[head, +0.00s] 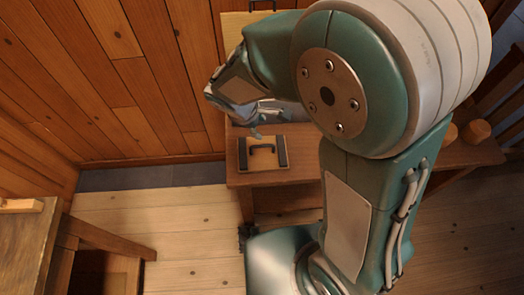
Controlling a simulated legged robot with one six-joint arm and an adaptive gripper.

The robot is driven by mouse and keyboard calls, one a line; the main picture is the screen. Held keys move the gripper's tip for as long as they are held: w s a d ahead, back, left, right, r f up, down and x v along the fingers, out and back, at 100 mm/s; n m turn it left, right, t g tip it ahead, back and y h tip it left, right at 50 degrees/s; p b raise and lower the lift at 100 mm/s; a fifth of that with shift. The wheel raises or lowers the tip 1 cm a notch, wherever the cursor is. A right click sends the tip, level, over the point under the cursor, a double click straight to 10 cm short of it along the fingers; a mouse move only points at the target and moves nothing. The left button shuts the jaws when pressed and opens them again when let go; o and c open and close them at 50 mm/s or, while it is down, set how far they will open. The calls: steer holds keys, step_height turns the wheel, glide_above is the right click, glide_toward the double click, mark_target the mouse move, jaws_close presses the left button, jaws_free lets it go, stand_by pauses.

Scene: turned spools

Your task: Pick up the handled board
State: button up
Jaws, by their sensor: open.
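The handled board (284,163) is a small light-brown board with dark strips at its left and right ends and a dark arched handle (263,149) on top. It lies flat near the front left corner of the wooden table (240,180). My gripper (256,134) is open and hangs just above and behind the handle in the head view. I cannot tell the exact height between them. No contact with the board shows. My arm covers the middle of the table.
Round wooden pieces (477,132) stand at the table's right side. A yellowish panel (233,30) and a pale grey item (290,110) show behind my gripper, partly hidden. Another wooden table (25,230) stands at lower left. A plank wall is at left; the light floor between is clear.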

mark_target(262, 145)
steer(key=f+n, duration=0.1)
steer(key=f, duration=0.4)
steer(key=w+f+n, duration=0.1)
steer(key=f, duration=0.4)
steer(key=w+d+f+n, duration=0.1)
steer(key=f, duration=0.3)
steer(key=shift+w+f+h, duration=0.25)
steer(key=shift+f+h, duration=0.15)
jaws_close()
